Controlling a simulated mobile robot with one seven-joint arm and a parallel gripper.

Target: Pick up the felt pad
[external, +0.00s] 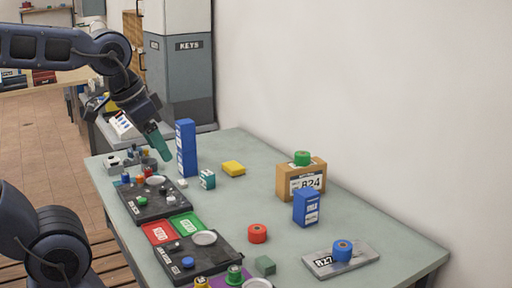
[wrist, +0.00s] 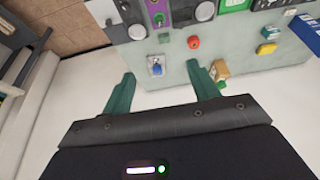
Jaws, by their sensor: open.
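No object is clearly recognisable as the felt pad. Flat or small pieces that show are a red square (external: 159,232) and a green square (external: 188,223) between two dark trays, a yellow block (external: 233,168) near the wall side, and a grey-green block (external: 265,265) near the front. The yellow block also shows at the upper right of the wrist view (wrist: 266,49). My gripper (external: 156,144) is above the far left part of the table, left of a tall blue box. In the wrist view its teal fingers (wrist: 161,72) are apart with nothing held between them.
The tall blue box (external: 187,148) stands close to my gripper. Dark trays (external: 150,210) with small items line the table's left side. A tan box (external: 287,180), a blue box (external: 306,208) and a grey plate (external: 318,262) stand at right. The tabletop's middle (external: 235,205) is mostly clear.

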